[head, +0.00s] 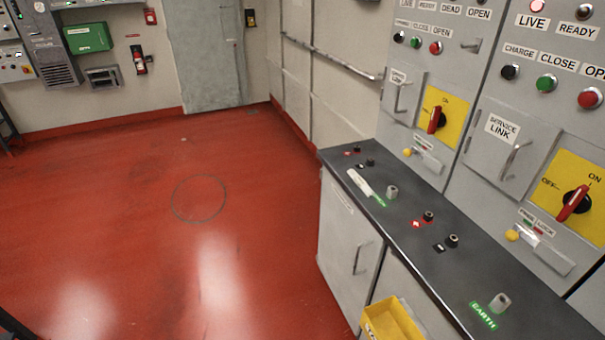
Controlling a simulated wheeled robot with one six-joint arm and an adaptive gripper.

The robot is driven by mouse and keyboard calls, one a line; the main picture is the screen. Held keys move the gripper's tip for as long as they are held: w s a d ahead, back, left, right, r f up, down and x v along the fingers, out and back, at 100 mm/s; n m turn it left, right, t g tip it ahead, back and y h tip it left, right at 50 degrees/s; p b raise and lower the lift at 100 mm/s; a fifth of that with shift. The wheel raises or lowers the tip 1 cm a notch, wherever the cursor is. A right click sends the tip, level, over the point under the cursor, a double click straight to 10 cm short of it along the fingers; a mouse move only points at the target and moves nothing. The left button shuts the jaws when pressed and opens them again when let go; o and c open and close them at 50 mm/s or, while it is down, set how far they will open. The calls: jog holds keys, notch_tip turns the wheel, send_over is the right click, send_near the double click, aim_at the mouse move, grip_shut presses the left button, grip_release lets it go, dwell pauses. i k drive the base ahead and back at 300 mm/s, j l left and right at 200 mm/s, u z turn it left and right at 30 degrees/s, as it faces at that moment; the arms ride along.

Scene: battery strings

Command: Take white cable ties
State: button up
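No white cable ties can be made out for certain in the head view. A thin white strip (360,182) lies on the dark counter top beside a green label; I cannot tell whether it is a cable tie or a label. A yellow open bin (393,322) shows at the bottom edge, in front of the counter's cabinets; its contents are not clear. My gripper is not in view.
The dark counter (465,276) carries several terminals and a green EARTH label (484,316). Grey panels with yellow rotary switches (437,118) rise behind it. The red floor (150,220) to the left is open. A grey door (207,55) stands at the back.

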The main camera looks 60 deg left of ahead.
aim_at(360, 182)
jog(key=u, duration=1.2)
jog(key=j+z, duration=0.45)
jog(key=j, duration=0.85)
